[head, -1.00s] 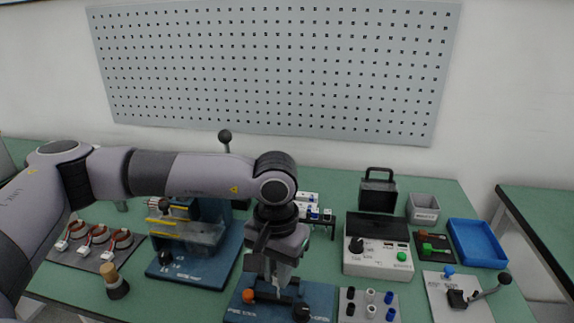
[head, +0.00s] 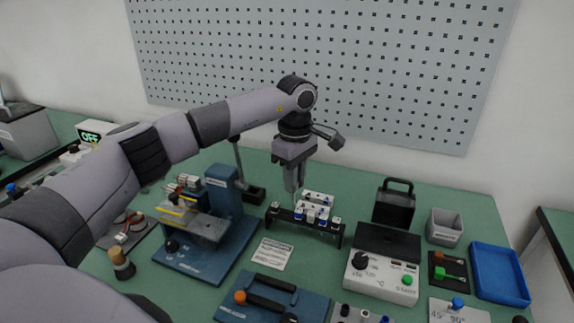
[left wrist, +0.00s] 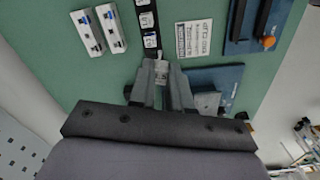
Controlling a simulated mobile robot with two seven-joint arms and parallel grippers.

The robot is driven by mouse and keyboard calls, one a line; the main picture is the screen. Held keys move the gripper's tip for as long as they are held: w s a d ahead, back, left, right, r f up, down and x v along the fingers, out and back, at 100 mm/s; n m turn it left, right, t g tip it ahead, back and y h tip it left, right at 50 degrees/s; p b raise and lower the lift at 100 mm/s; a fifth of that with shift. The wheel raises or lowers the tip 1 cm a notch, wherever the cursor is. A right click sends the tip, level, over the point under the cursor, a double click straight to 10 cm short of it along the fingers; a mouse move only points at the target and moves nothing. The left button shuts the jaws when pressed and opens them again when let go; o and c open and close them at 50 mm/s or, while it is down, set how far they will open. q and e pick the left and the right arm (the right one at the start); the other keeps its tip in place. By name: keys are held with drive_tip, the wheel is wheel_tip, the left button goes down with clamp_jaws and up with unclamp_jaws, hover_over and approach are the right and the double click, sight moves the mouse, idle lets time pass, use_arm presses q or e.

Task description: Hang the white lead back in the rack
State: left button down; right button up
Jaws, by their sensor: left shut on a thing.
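My left gripper (head: 294,192) points down over the left part of the black rack (head: 328,230). In the left wrist view the gripper's fingers (left wrist: 162,82) are shut on a small white piece, the white lead's plug (left wrist: 161,70). It is close to the end of the rack (left wrist: 147,20) in that view; I cannot tell whether it touches or sits in a slot. White and blue plugs hang along the rack. The lead's cable is mostly hidden by the gripper. My right gripper is in neither view.
Two white blocks (left wrist: 88,32) lie behind the rack. A blue press-like machine (head: 222,195) stands to its left, and a grey-white tester (head: 382,280) to its right. A blue fixture with black handles (head: 272,300) is in front. A printed card (head: 271,254) lies between.

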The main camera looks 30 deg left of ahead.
use_arm(q)
drive_tip(key=a+f+n+b, duration=0.1)
drive_tip(key=f+n+b, duration=0.1)
drive_tip(key=a+f+n+b, duration=0.1)
drive_tip(key=f, duration=0.1)
drive_tip(key=shift+w+a+n, duration=0.3)
drive_tip(key=shift+w, duration=0.1)
drive_tip(key=shift+f, duration=0.25)
idle(0.8)
drive_tip(key=shift+f, duration=0.35)
idle(0.6)
drive_tip(key=shift+f, duration=0.1)
drive_tip(key=shift+f+b, duration=0.5)
drive_tip(key=shift+f, duration=0.45)
drive_tip(key=shift+f, duration=0.15)
drive_tip(key=shift+f+b, duration=0.55)
drive_tip(key=shift+f, duration=0.25)
